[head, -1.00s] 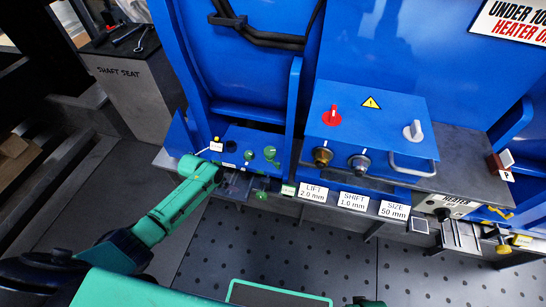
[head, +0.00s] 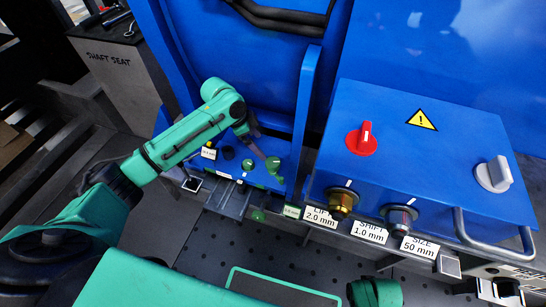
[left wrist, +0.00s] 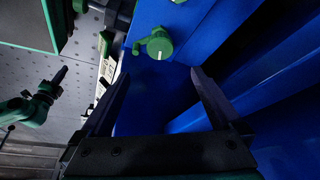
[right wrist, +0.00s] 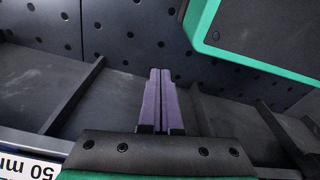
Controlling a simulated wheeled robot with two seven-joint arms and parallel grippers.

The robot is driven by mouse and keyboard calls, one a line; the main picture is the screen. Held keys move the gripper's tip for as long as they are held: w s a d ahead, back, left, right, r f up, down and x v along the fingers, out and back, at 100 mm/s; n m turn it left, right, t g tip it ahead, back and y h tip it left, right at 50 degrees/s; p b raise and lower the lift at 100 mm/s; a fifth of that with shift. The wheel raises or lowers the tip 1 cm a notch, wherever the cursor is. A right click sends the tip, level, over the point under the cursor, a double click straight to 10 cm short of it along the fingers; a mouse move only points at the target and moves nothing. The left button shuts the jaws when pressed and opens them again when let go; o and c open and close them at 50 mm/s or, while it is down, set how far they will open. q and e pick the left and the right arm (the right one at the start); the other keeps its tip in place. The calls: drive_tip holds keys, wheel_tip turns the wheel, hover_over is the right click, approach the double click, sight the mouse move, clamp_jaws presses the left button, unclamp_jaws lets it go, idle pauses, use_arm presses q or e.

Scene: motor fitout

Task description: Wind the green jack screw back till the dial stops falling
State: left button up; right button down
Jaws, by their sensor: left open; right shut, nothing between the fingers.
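Several green knobs are on a low blue block at the left of the bench. Two green knobs, a left one (head: 247,163) and a right one (head: 273,165), sit on its top; a green piece (head: 258,215) is lower in front. I cannot tell which is the jack screw. My left gripper (head: 262,150) hangs close above the knobs. In the left wrist view its fingers (left wrist: 158,95) are open and empty, with a white-marked green knob (left wrist: 158,47) beyond them, apart. My right gripper (right wrist: 161,72) is shut and empty, away from the knobs. I cannot make out a dial reading.
An upright blue post (head: 303,110) stands right of the knobs. Beyond it a blue box (head: 420,150) carries a red switch (head: 362,139), a grey switch (head: 494,174) and a metal handle (head: 500,244). A dotted dark floor (head: 240,245) lies in front.

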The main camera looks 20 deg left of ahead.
sight(274, 162)
use_arm(q)
drive_tip(key=b+x, duration=0.2)
drive_tip(key=x, duration=0.6)
drive_tip(key=shift+f, duration=0.1)
drive_tip(key=b+x, duration=0.1)
drive_tip(key=x, duration=0.2)
drive_tip(key=shift+f, duration=0.2)
drive_tip(key=shift+d, duration=0.1)
drive_tip(key=c, duration=1.4)
use_arm(e)
drive_tip(key=w+a+r, duration=0.2)
drive_tip(key=w+r, duration=0.1)
drive_tip(key=r, duration=0.4)
drive_tip(key=shift+w+r+y, duration=0.2)
drive_tip(key=shift+r+y, duration=0.1)
drive_tip(key=shift+r, duration=0.05)
